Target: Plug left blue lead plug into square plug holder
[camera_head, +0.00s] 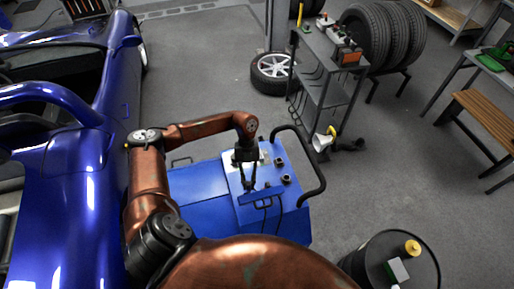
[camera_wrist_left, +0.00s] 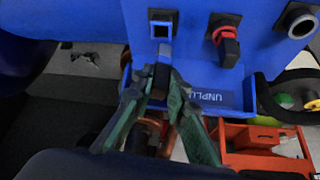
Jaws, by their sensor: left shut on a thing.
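My left gripper (camera_head: 248,186) is over the blue dynamometer cart (camera_head: 205,184), with the arm reaching down from above. In the left wrist view its two fingers (camera_wrist_left: 161,92) are shut on the left blue lead plug (camera_wrist_left: 162,72), a small dark plug with a bluish front end. The square plug holder (camera_wrist_left: 162,27), a grey-rimmed square opening in the blue panel, lies just beyond the plug's tip and roughly in line with it. Whether the tip touches the holder I cannot tell. My right gripper is not in view.
A red-and-black plug (camera_wrist_left: 226,43) and a round dark socket (camera_wrist_left: 299,20) are right of the square holder. A ledge marked "UNPLU…" (camera_wrist_left: 218,99) runs below. An orange toolbox (camera_wrist_left: 262,142) is lower right. The blue car (camera_head: 75,190) stands left of the cart.

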